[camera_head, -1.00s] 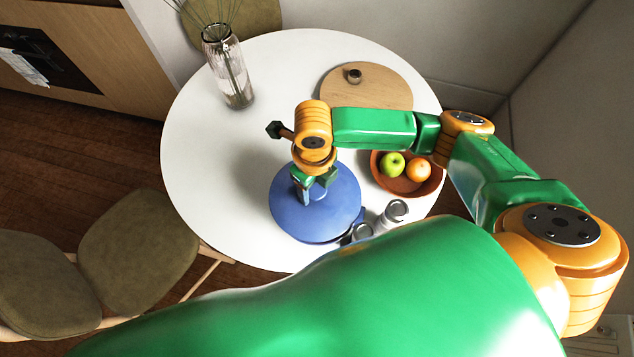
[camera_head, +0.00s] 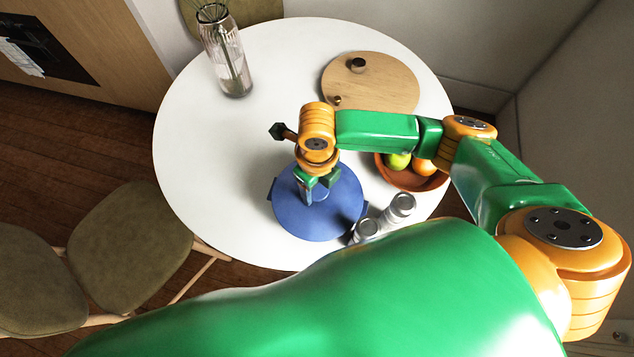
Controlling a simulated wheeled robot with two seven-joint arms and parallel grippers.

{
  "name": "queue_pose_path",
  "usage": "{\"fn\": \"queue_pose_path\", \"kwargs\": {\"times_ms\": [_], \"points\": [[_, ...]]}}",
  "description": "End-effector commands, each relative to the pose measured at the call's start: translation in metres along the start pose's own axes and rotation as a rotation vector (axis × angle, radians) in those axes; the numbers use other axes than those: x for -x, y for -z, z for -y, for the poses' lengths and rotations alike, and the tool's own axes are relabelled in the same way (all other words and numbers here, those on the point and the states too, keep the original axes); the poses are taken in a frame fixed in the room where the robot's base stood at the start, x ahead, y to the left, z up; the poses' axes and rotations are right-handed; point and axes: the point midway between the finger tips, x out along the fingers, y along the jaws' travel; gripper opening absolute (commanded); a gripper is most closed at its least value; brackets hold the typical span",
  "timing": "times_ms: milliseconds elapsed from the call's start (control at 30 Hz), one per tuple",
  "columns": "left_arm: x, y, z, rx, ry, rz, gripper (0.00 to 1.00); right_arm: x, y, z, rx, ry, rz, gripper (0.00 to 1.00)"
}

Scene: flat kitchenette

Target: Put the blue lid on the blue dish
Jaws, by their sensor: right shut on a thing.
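The round blue lid (camera_head: 325,220) is in the middle of the head view, over the near part of the white table. My right gripper (camera_head: 319,191) points down at the lid's centre and is shut on its knob, which the fingers mostly hide. The blue dish (camera_head: 272,188) is almost wholly hidden under the lid; only small dark blue bits show at the lid's left and right edges. The lid looks roughly centred over the dish. I cannot tell whether it touches the rim. My left gripper is not in view.
On the round white table (camera_head: 200,150), two metallic shakers (camera_head: 399,207) stand close to the lid's right. A fruit bowl (camera_head: 412,181) is partly under my right arm. A wooden board (camera_head: 375,90) and a glass vase (camera_head: 230,65) are farther back. The table's left side is clear.

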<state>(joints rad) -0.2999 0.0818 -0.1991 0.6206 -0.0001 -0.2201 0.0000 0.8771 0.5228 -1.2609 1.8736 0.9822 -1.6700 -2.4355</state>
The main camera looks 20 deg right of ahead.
Motion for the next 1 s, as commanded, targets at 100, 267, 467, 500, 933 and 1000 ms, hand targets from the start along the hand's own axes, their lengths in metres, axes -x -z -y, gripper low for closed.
{"fn": "queue_pose_path", "kwargs": {"times_ms": [100, 267, 467, 500, 933, 1000], "points": [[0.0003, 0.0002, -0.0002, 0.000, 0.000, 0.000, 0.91, 0.0001, -0.0002, -0.0001, 0.000, 0.000, 0.001, 0.00], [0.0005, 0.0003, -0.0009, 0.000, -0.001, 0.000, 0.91, 0.0003, -0.0002, -0.0001, 0.000, 0.000, 0.000, 0.00], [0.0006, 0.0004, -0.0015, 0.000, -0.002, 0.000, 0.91, 0.0005, -0.0002, 0.0000, 0.000, 0.000, 0.001, 0.00], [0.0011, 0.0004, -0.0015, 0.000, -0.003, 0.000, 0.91, 0.0006, -0.0001, -0.0001, 0.000, 0.000, 0.000, 0.00], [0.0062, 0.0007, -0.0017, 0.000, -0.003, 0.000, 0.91, 0.0002, 0.0001, -0.0004, 0.000, 0.000, 0.000, 0.00], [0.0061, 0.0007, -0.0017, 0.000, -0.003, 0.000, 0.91, 0.0002, 0.0001, -0.0004, 0.000, 0.000, 0.000, 0.00]]}}
